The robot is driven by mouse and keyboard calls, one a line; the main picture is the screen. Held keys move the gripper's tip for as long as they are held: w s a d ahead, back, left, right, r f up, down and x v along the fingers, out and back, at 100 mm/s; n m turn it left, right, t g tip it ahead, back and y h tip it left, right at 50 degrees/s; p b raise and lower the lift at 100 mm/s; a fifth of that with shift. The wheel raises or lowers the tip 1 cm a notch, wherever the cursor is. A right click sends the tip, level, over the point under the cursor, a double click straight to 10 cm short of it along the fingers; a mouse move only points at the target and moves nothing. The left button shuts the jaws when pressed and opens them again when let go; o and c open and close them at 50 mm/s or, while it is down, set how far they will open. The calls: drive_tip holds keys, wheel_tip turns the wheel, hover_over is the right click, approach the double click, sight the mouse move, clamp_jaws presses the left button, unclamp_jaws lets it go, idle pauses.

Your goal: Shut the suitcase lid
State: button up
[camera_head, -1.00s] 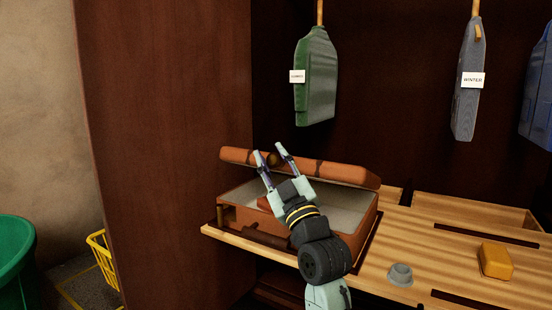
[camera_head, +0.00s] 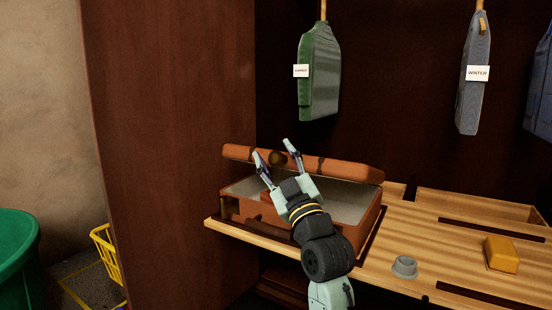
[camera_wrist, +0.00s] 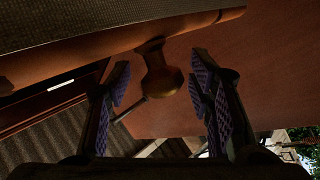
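An orange-brown suitcase (camera_head: 345,235) sits on the wooden shelf with its lid (camera_head: 345,170) partly raised, a gap showing the pale inside. A round brass-brown knob (camera_head: 276,157) is on the lid's front edge; it also shows in the wrist view (camera_wrist: 160,78). My gripper (camera_head: 274,151) is in front of the lid edge, fingers spread on both sides of the knob. In the wrist view the fingers (camera_wrist: 162,85) are apart, and no contact with the knob shows. My gripper and arm hide part of the suitcase front.
A yellow block (camera_head: 501,254) and a small grey cup-like piece (camera_head: 404,267) lie on the slatted shelf (camera_head: 430,240) to the right. A green garment (camera_head: 320,75) and a grey garment (camera_head: 473,85) hang above. A tall brown panel (camera_head: 170,150) stands at left.

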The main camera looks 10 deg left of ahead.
drive_tip(key=shift+r, duration=0.15)
wheel_tip(320, 180, up, 10)
drive_tip(key=shift+f, duration=0.1)
idle(0.5)
